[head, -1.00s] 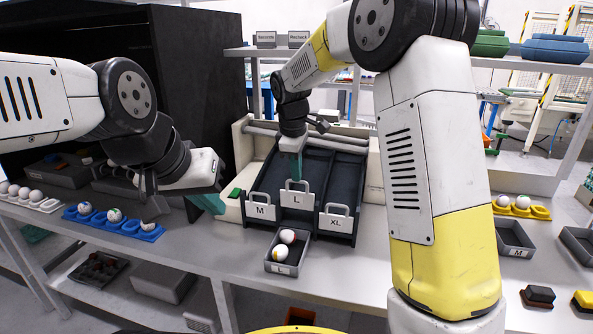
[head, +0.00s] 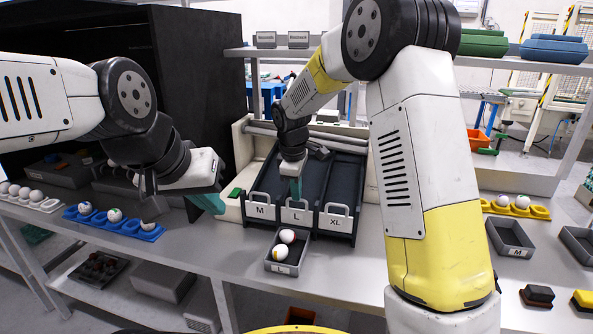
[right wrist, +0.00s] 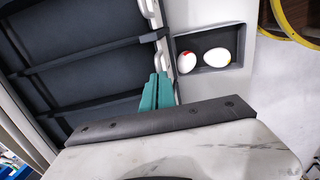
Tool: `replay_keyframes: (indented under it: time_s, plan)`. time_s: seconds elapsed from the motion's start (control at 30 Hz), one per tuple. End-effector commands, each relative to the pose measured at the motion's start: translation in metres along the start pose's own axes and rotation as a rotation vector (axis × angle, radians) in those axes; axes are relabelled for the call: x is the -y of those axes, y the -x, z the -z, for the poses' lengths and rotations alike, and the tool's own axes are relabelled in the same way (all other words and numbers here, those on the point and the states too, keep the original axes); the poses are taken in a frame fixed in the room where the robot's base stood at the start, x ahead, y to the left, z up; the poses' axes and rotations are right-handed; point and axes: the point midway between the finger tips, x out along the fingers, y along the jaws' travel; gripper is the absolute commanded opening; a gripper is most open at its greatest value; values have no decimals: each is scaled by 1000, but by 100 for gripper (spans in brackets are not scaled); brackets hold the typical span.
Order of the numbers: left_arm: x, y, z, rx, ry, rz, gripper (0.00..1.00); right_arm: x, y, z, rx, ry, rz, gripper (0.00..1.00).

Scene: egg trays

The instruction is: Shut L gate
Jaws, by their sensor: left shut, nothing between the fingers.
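The white L gate (head: 295,216) stands at the front of the middle lane of the dark sorting rack, low and about level with the M gate (head: 260,210) and XL gate (head: 335,223). My right gripper (head: 296,190) points down at the top of the L gate, its teal fingers pressed together. In the right wrist view the fingers (right wrist: 156,92) lie beside a white gate handle; the exact contact is hidden. My left gripper (head: 209,203) is shut and empty, left of the rack.
A grey L bin (head: 287,269) with two eggs stands in front of the L gate. A blue egg tray (head: 130,226) lies at the left and a yellow one (head: 517,211) at the right. An empty grey M bin (head: 511,238) stands at the right.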

Motion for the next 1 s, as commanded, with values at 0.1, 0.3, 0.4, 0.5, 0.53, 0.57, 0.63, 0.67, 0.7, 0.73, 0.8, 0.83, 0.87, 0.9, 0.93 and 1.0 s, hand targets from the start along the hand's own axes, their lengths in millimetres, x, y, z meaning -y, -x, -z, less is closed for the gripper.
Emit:
replay_keyframes:
  time_s: [0.1,0.3,0.4,0.5,0.53,0.57,0.63,0.67,0.7,0.73,0.8,0.83,0.87,0.9,0.93,1.0]
  plan:
    - [0,0,0,0,0,0,0,5,-4,-2,8,0,14,0]
    - [0,0,0,0,0,0,0,4,29,0,1,-2,4,0]
    - [0,0,0,0,0,0,0,4,54,0,-1,-3,-1,0]
    - [0,0,0,0,0,0,0,3,79,0,-2,-3,-2,0]
    - [0,0,0,0,0,0,0,3,86,0,-2,-3,-3,0]
    - [0,0,0,0,0,0,0,3,93,0,-2,-3,-3,0]
    - [0,0,0,0,0,0,0,3,107,0,-1,-3,-2,0]
    - [0,0,0,0,0,0,0,2,113,0,-2,-4,-3,0]
    - [0,0,0,0,0,0,0,3,119,0,-2,-3,-2,0]
    - [0,0,0,0,0,0,0,3,123,0,-2,-3,-2,0]
    - [0,0,0,0,0,0,0,3,132,0,-1,-3,-1,0]
    - [0,0,0,0,0,0,0,3,134,0,-1,-3,-2,0]
    - [0,0,0,0,0,0,0,3,136,0,-1,-3,-2,0]
    - [0,0,0,0,0,0,0,3,139,0,-1,-5,-2,0]
    - [0,0,0,0,0,0,0,3,142,-2,-3,-11,-2,0]
    - [0,0,0,0,0,0,0,5,148,-10,-13,-40,-5,0]
